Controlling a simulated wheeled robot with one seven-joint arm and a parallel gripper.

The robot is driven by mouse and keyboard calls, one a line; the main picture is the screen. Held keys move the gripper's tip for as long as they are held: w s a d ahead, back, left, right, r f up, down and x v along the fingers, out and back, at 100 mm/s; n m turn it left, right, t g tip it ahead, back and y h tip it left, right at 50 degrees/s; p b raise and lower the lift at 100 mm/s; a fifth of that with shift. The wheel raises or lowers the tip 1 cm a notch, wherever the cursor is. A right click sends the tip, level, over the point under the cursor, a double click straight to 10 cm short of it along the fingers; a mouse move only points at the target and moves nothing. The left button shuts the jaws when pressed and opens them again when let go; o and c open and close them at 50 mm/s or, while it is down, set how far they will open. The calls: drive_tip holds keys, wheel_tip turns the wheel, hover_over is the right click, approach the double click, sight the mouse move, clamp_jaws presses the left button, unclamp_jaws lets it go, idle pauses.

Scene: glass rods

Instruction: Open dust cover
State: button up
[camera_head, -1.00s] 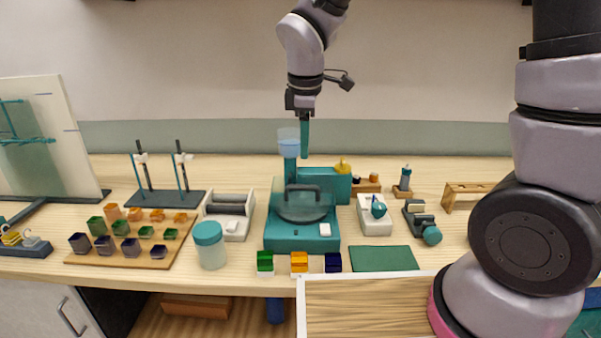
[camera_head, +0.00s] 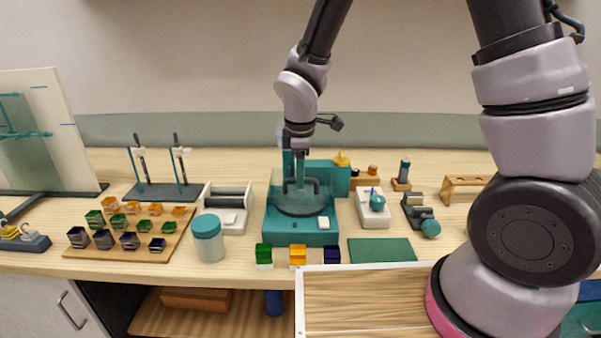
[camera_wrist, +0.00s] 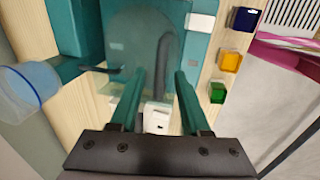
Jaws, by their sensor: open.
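The teal device (camera_head: 284,235) stands mid-table with a clear dust cover (camera_head: 318,187) over its round top. The cover looks down. Its dark handle (camera_head: 286,186) is partly hidden behind my fingers, and also shows in the wrist view (camera_wrist: 164,50). My gripper (camera_head: 299,182) points down over the cover. In the wrist view, its two teal fingers (camera_wrist: 160,76) are apart, and the dark handle appears between them in the picture. I cannot tell whether they touch it.
A white button (camera_head: 323,222) is on the device's front right. Green, orange and navy blocks (camera_head: 297,256) line the front edge. A jar (camera_head: 209,240) and a white balance (camera_head: 228,210) stand left, a small white device (camera_head: 373,212) right. A green mat (camera_head: 381,250) lies bare.

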clamp_jaws()
idle(1.4)
